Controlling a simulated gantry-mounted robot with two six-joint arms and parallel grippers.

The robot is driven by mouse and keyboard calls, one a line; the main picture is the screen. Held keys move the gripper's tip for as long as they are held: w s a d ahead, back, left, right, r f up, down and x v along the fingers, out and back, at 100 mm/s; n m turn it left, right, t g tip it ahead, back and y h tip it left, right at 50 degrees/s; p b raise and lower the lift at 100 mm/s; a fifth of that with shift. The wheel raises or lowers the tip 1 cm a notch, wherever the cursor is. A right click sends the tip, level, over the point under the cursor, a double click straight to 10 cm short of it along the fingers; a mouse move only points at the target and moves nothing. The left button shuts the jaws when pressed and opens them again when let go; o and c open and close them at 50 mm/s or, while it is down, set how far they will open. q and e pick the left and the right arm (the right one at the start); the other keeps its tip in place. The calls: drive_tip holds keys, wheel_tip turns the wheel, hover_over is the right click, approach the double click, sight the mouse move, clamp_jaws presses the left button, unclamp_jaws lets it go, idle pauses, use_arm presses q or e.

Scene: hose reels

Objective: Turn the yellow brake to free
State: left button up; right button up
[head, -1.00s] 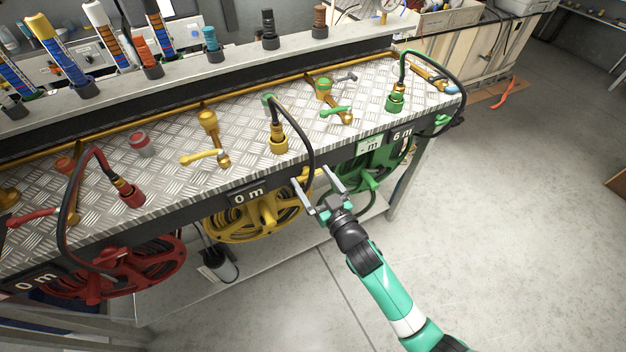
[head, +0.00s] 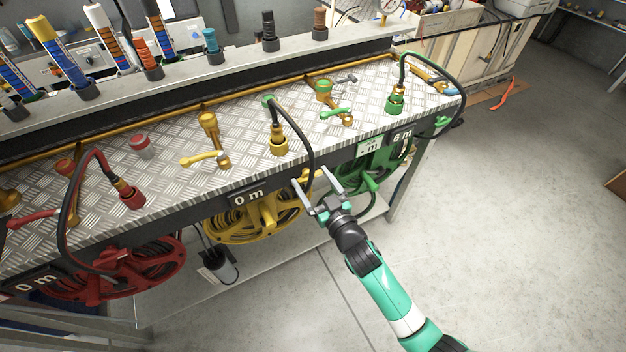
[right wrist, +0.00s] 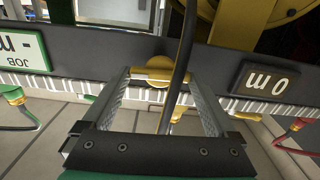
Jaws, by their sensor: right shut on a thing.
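The yellow hose reel (head: 240,222) hangs under the front edge of the metal-plated bench, below a 0 m display. The yellow brake (right wrist: 153,75) is a small bar on the bench's front face; in the head view only a bit of it shows beside the fingertips. My right gripper (head: 308,175) reaches it from the front. In the right wrist view its two fingers (right wrist: 160,88) stand wide apart, one at each end of the yellow bar, and are shut on it. My left gripper is not in view.
A black hose (head: 309,145) loops over the bench edge close to my right fingers. The green reel (head: 375,170) is just right of my gripper, the red reel (head: 125,268) far left. A yellow valve lever (head: 200,158) is on the bench top. The floor at right is clear.

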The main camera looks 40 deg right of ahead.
drive_tip(key=n+p, duration=0.1)
drive_tip(key=n, duration=0.3)
drive_tip(key=shift+a+r, duration=0.1)
drive_tip(key=n+p, duration=0.1)
drive_tip(key=n, duration=0.8)
drive_tip(key=shift+a+p, duration=0.1)
drive_tip(key=shift+p, duration=0.25)
drive_tip(key=shift+f+n, duration=0.15)
drive_tip(key=shift+n, duration=0.95)
drive_tip(key=shift+f+n, duration=0.1)
drive_tip(key=shift+n, duration=1)
drive_tip(key=o, duration=1)
